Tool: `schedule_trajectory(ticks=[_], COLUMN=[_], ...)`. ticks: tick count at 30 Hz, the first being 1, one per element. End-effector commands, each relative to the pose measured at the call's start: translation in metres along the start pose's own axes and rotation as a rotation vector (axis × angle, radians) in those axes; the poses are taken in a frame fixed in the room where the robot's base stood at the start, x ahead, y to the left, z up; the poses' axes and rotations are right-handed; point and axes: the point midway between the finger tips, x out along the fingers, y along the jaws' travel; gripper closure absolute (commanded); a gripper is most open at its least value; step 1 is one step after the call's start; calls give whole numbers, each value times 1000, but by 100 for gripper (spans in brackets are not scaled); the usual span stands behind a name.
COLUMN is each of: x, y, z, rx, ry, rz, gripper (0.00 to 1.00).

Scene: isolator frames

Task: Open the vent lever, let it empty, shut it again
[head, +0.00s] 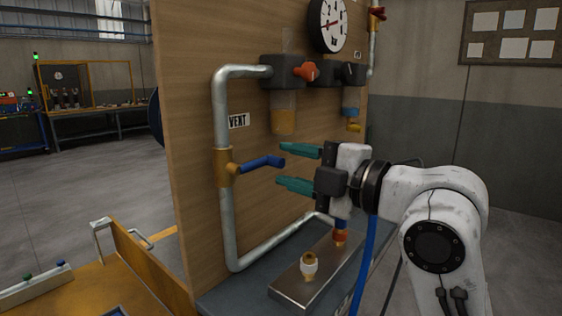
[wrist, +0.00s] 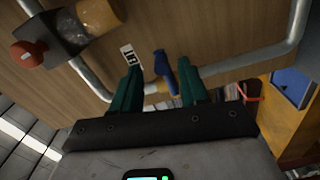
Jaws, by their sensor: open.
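The blue vent lever (head: 262,162) sits on a brass valve (head: 226,168) in the grey pipe at the left of the wooden panel. In the head view the lever points right, across the upright pipe, tilted slightly upward. My gripper (head: 297,168) is open, with its two teal fingers apart, one above the other, just right of the lever's free end. In the wrist view the lever (wrist: 165,72) shows beyond and between the two fingertips (wrist: 160,82). It appears apart from both fingers. A VENT label (head: 238,121) is on the panel above the valve.
A pressure gauge (head: 328,25), a red knob (head: 307,71) and filter bowls (head: 284,113) are on the panel above my gripper. A metal block (head: 300,280) with fittings stands on the ledge below. An orange cart (head: 140,262) is at the lower left.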

Motion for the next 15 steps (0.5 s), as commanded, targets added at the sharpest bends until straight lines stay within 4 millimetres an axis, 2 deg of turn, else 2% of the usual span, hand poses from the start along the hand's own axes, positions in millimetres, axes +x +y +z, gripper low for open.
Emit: schedule_trajectory(ticks=[1,6,10,15], x=[-12,-44,-62,-74], y=[0,0,1,0], z=[2,1,1,1], rx=[0,1,1,1], ry=[-4,-3,-2,-1], rz=[2,2,3,2], gripper=[56,56,56,56])
